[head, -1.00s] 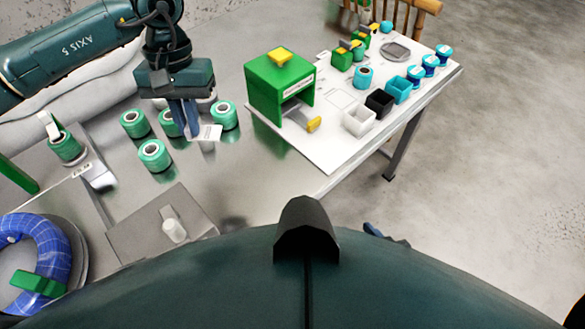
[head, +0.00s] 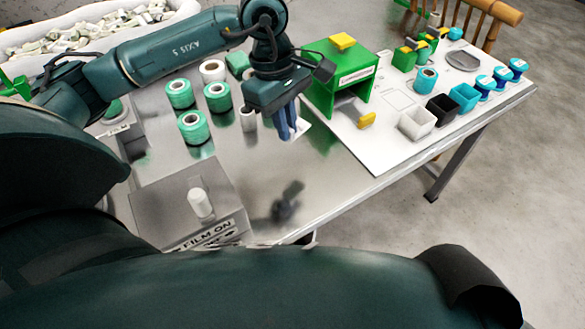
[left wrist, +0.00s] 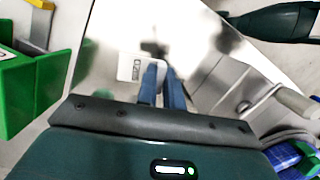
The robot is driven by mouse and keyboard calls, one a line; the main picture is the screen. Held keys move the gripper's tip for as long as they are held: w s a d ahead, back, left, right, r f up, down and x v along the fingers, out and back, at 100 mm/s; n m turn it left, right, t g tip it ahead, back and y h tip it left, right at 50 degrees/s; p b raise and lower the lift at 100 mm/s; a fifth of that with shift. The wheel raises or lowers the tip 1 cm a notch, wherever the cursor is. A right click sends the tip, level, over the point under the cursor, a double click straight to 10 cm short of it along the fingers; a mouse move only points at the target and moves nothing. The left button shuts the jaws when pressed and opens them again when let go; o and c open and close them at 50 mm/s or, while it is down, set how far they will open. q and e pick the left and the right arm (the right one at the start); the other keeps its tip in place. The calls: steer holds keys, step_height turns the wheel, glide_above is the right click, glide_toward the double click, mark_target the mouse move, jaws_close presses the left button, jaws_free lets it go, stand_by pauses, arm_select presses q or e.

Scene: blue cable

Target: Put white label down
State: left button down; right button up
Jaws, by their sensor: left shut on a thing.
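My left gripper (head: 287,133) is shut on a small white label (head: 303,130) over the shiny metal table, between the green spools and the green box. In the left wrist view the label (left wrist: 131,68) sticks out to the left of the blue fingertips (left wrist: 160,75), with dark print on it. Whether the label touches the table I cannot tell. My right gripper does not show.
The green box (head: 322,88) is close on the right, on a white board (head: 385,150) with small bins. A grey box (head: 170,208) stands in front. Bare metal lies between.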

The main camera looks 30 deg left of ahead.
arm_select(q)
steer(key=shift+s+f+n, duration=0.1)
steer(key=shift+f+n, duration=0.15)
steer(key=shift+n, duration=0.15)
steer(key=shift+a+f, duration=0.1)
steer(key=shift+f, duration=0.25)
step_height(320, 180, down, 6)
steer(key=shift+r+b, duration=0.1)
steer(key=shift+b, duration=0.3)
step_height(320, 180, down, 3)
steer(key=shift+f, duration=0.2)
steer(key=shift+f+b, duration=0.1)
steer(key=shift+b, duration=0.2)
steer(key=shift+f, duration=0.15)
steer(key=c, duration=1.5)
jaws_free()
steer(key=shift+c, duration=0.2)
